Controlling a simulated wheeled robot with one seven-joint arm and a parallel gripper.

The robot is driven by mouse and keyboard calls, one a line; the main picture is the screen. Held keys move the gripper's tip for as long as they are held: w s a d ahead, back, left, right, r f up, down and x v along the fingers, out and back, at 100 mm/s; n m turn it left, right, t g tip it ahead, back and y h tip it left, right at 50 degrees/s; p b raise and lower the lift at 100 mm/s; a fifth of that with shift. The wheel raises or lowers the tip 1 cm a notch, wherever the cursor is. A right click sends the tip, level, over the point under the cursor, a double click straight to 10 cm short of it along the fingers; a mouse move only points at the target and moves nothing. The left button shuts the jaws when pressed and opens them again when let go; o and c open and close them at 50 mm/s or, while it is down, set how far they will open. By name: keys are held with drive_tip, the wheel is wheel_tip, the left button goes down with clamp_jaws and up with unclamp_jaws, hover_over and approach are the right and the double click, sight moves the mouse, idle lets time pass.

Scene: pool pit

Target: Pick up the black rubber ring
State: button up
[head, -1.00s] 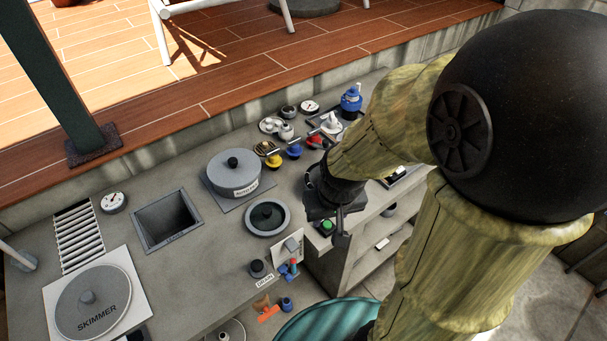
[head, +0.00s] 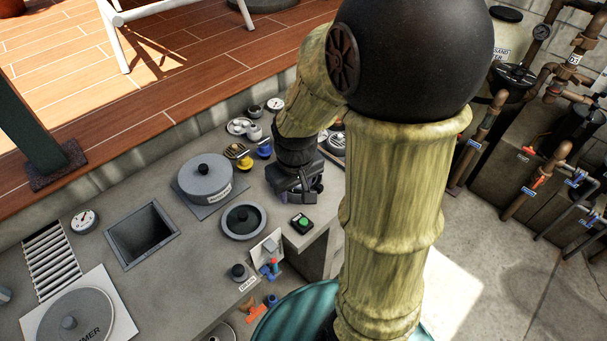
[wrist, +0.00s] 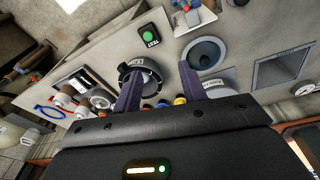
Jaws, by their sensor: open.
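A black ring-shaped thing (wrist: 152,68), which looks like the black rubber ring, lies on the grey counter in the wrist view. A small label with unclear lettering sits by it. My gripper (wrist: 160,72) is open, its two dark fingers apart above the counter. The left finger overlaps the ring in the picture, and part of the ring shows between the fingers; I cannot tell the height gap. In the head view my gripper (head: 303,194) is over the counter near its front edge, and it and my arm hide the ring there.
A green button box (head: 302,223) is close to my gripper. A round dark-centred dish (head: 229,232) and a grey lidded pot (head: 192,188) stand to the left. Blue (head: 264,148) and yellow (head: 245,161) knobs are behind. A square opening (head: 158,251) lies farther left.

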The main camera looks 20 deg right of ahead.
drive_tip(key=w+d+r+n+g+p, duration=0.1)
drive_tip(key=w+d+r+n+p, duration=0.1)
drive_tip(key=w+d, duration=0.6)
drive_tip(key=shift+d+r+n+g+p, duration=0.35)
drive_tip(key=shift+d+r+p, duration=0.4)
drive_tip(key=shift+d+p, duration=0.5)
drive_tip(key=shift+s, duration=0.1)
drive_tip(key=p, duration=0.2)
hover_over(319, 188)
wheel_tip(319, 188, down, 12)
drive_tip(key=shift+f, duration=0.1)
